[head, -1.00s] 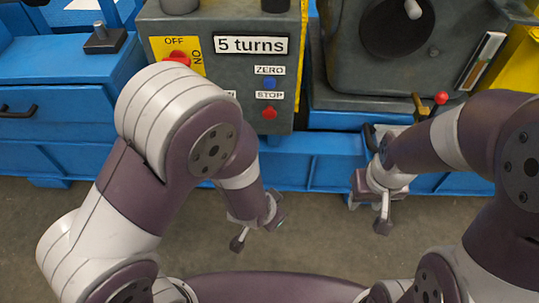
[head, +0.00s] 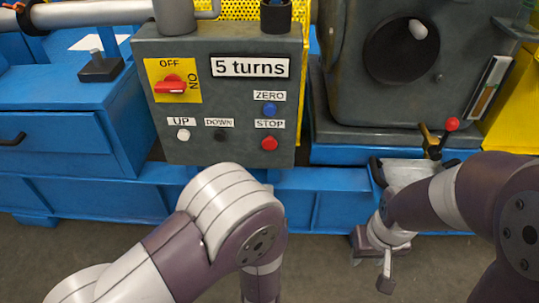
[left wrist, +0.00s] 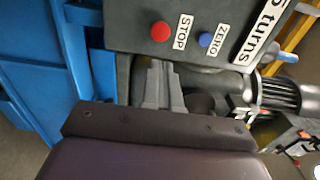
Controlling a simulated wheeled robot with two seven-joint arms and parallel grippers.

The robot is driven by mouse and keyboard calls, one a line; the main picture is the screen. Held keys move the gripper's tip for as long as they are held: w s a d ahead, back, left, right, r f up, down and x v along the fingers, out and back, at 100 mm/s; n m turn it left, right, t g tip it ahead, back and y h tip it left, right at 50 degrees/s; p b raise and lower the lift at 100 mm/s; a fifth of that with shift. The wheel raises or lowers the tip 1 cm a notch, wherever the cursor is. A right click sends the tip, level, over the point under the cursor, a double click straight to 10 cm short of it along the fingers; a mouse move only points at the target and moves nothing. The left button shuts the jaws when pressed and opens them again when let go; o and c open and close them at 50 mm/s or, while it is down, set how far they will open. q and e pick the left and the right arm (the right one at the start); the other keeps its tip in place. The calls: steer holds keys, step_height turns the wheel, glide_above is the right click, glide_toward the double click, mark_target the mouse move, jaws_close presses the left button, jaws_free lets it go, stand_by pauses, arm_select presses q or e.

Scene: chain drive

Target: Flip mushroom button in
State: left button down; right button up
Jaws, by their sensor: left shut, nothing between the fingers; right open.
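The red STOP mushroom button (head: 269,144) sits at the lower right of the grey control panel (head: 218,119) in the head view. It also shows in the left wrist view (left wrist: 161,31), beyond the fingertips and apart from them. My left gripper (left wrist: 158,68) is shut and empty, pointing toward the panel's STOP edge. In the head view its fingers are out of sight, and my left arm rises in front of the panel's lower side. My right gripper (head: 374,264) is open and empty, low in front of the blue base.
The panel also bears a blue ZERO button (head: 270,110), a white UP button (head: 183,135), a black DOWN button (head: 220,136) and a red OFF/ON switch (head: 171,87). A red-knobbed lever (head: 452,124) stands at the right. Floor is clear below the blue base (head: 323,196).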

mark_target(270, 146)
arm_select(q)
steer(key=w+b, duration=0.5)
steer(key=w, duration=0.7)
steer(key=shift+w+f+b, duration=0.2)
steer(key=shift+b, duration=0.1)
steer(key=shift+w+r, duration=0.15)
steer(key=shift+w, duration=0.25)
